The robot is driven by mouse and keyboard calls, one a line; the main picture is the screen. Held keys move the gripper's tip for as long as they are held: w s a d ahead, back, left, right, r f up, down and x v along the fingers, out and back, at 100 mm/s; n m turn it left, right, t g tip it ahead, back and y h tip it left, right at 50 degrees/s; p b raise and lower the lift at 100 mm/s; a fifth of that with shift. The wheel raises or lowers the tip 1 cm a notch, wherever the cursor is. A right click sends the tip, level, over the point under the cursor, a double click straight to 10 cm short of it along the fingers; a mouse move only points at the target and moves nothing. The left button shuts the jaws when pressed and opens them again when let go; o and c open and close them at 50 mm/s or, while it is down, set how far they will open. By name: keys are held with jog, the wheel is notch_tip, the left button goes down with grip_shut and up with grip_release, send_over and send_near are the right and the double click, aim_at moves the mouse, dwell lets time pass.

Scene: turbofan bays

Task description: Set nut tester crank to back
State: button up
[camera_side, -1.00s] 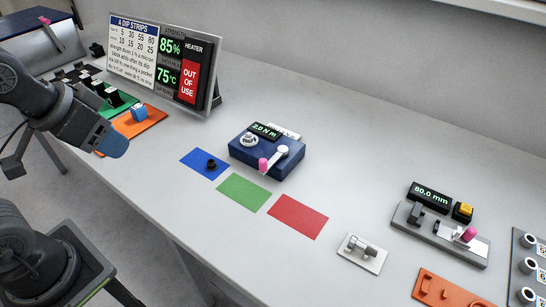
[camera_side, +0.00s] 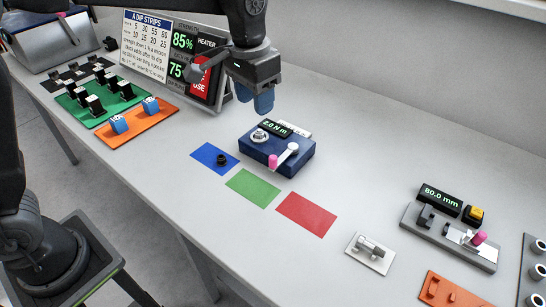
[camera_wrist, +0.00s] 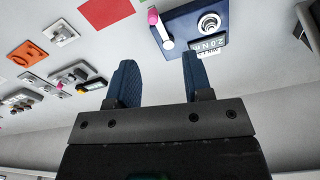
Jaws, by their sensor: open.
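The nut tester (camera_side: 262,158) is a dark blue box on the bench with a display reading 2.0 N m and a round metal nut seat (camera_side: 260,135). Its crank (camera_side: 285,154) is a pale lever with a pink knob (camera_side: 273,161), pointing toward the box's front-left edge in the side view. My gripper (camera_side: 264,106) is open and empty, above and behind the tester, apart from the crank. In the wrist view, the tester (camera_wrist: 183,22) and crank (camera_wrist: 162,30) appear beyond the two blue fingers of my gripper (camera_wrist: 159,62).
Blue (camera_side: 207,151), green (camera_side: 252,185) and red (camera_side: 306,214) mats lie in front; a black nut (camera_side: 221,160) is on the blue one. A sign board (camera_side: 148,46) stands behind left. A gauge (camera_side: 450,237) with a pink knob is at right. Bench between is clear.

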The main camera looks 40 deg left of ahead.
aim_at(273, 157)
jog(key=shift+g, duration=0.4)
jog(key=f, duration=0.5)
jog(key=w+d+f, duration=0.1)
jog(key=f, duration=0.5)
jog(key=w+d+f, duration=0.1)
jog(key=f, duration=0.4)
jog(key=shift+w+d+f, duration=0.15)
jog(key=shift+w+f, duration=0.1)
grip_shut()
